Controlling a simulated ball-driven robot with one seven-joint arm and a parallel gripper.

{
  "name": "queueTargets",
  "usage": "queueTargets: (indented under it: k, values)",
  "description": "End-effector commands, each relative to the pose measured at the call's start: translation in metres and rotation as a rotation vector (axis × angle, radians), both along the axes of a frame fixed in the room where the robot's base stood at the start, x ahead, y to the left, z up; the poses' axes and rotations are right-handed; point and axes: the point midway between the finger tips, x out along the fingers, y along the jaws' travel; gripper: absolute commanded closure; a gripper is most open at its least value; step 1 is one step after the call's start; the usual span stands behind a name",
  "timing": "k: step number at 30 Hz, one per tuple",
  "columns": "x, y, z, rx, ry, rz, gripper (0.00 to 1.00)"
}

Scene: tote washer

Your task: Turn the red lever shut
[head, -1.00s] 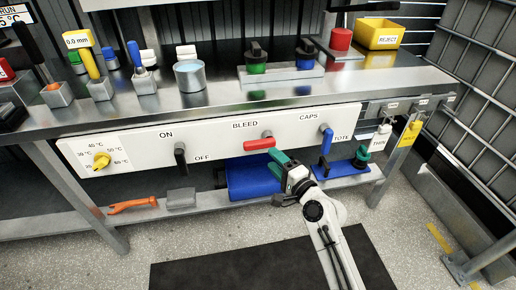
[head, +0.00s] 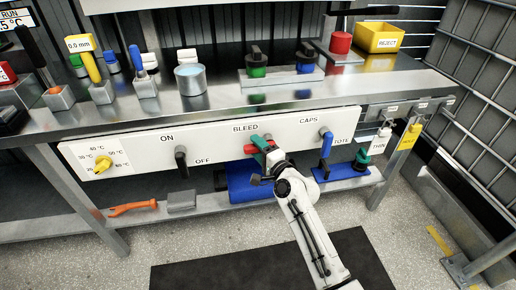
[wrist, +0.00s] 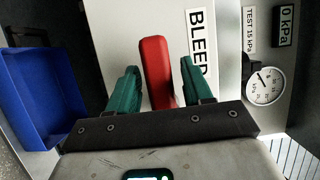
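The red lever (head: 249,149) sits on the white panel under the word BLEED, lying nearly level and pointing left from its pivot. My gripper (head: 262,145) is at the lever and hides part of it. In the wrist view the red lever (wrist: 155,70) stands between my two green fingertips (wrist: 156,88). The gripper is open around the lever.
On the same panel are a black ON/OFF lever (head: 181,160), a blue lever (head: 326,146) to the right and a yellow knob (head: 102,164). A blue bin (head: 248,184) sits below.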

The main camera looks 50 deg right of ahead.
Motion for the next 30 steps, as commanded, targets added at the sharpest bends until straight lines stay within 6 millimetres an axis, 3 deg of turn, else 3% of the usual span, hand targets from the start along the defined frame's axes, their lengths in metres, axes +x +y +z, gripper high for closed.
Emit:
queueTargets:
  k: [2, 15, 30]
  values:
    - [-0.0002, 0.0000, -0.0001, 0.000, 0.000, 0.000, 0.58]
    - [-0.0004, 0.0000, -0.0003, 0.000, 0.000, 0.000, 1.00]
    - [-0.0005, 0.0000, -0.0007, -0.023, 0.018, 0.000, 1.00]
